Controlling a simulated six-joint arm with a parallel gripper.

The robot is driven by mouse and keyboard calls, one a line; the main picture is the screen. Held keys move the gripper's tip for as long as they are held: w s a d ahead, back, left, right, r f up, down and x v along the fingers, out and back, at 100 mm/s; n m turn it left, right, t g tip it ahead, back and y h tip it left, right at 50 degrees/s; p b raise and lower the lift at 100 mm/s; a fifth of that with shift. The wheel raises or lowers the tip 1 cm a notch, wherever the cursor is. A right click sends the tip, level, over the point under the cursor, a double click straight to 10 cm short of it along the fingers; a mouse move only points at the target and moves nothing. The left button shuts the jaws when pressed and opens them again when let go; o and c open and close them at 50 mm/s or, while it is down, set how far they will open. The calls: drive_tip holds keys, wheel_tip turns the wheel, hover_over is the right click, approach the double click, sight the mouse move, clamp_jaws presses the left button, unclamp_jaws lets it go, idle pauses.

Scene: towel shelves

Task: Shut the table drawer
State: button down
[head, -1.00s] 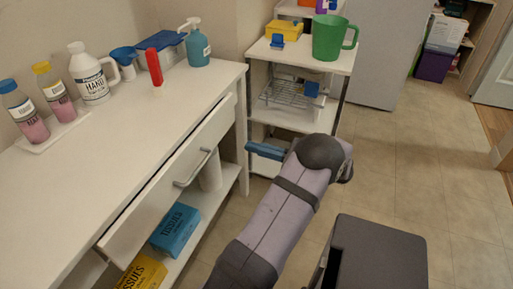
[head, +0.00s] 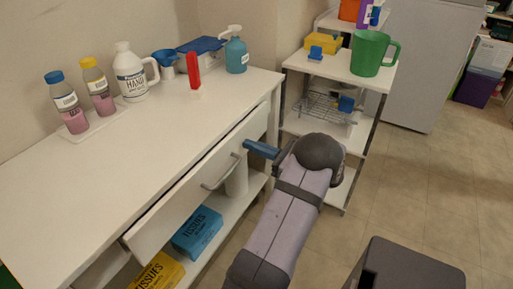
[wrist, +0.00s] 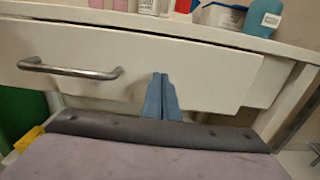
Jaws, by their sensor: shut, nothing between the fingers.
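The table drawer (head: 190,200) sits under the top of the white table (head: 150,135). Its front stands out from the table's edge, so it is partly open. A grey bar handle (head: 220,172) is on its front, and it also shows in the wrist view (wrist: 70,71). My gripper (head: 248,145) is shut and empty, its blue fingers pointing at the right part of the drawer front. In the wrist view the fingers (wrist: 160,80) overlap the drawer front (wrist: 195,75), right of the handle. I cannot tell whether they touch it.
Bottles, a red object (head: 193,71) and a blue pump bottle (head: 236,52) stand along the table's back. Tissue boxes, blue (head: 197,232) and yellow (head: 160,273), are on the lower shelf. A white shelf unit (head: 335,68) with a green mug (head: 371,53) stands right. Open floor lies further right.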

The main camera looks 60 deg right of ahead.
sight(241, 140)
drive_tip(key=w+p, duration=0.1)
drive_tip(key=w, duration=0.3)
drive_tip(key=shift+w+r, duration=0.1)
drive_tip(key=shift+w, duration=0.2)
drive_tip(key=shift+s+r, duration=0.1)
drive_tip(key=s+p, duration=0.1)
drive_tip(key=s, duration=1.3)
drive_tip(key=shift+s+f, duration=0.2)
